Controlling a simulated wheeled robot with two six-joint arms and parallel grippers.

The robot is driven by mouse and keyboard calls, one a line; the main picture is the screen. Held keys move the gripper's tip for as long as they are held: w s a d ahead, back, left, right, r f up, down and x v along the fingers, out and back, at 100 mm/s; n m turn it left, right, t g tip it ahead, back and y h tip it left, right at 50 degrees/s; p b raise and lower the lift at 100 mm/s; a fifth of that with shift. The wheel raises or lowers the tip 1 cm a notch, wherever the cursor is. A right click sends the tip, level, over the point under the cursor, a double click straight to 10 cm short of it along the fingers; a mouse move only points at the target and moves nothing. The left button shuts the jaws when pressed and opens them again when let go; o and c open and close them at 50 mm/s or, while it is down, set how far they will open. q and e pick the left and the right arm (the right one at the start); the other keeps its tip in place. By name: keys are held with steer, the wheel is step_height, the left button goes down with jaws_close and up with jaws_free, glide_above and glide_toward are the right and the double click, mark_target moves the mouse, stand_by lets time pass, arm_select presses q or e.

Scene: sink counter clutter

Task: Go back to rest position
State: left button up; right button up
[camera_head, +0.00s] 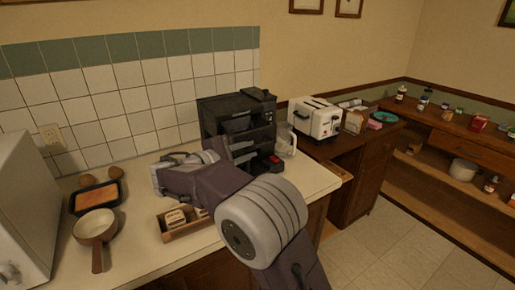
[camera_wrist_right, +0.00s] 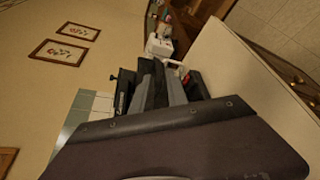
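My right arm reaches in from the bottom and crosses the counter. In the right wrist view a dark part of my own arm fills the lower picture. My left gripper is not in view.
A black coffee machine (camera_head: 238,125) stands close behind my right arm. A wooden box (camera_head: 178,232) is just below the gripper. A pan (camera_head: 95,228), a black tray (camera_head: 79,208) and a white appliance (camera_head: 25,190) are at left. A toaster (camera_head: 316,119) stands at right; the floor (camera_head: 385,250) is clear.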

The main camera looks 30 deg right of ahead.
steer(key=shift+v, duration=1)
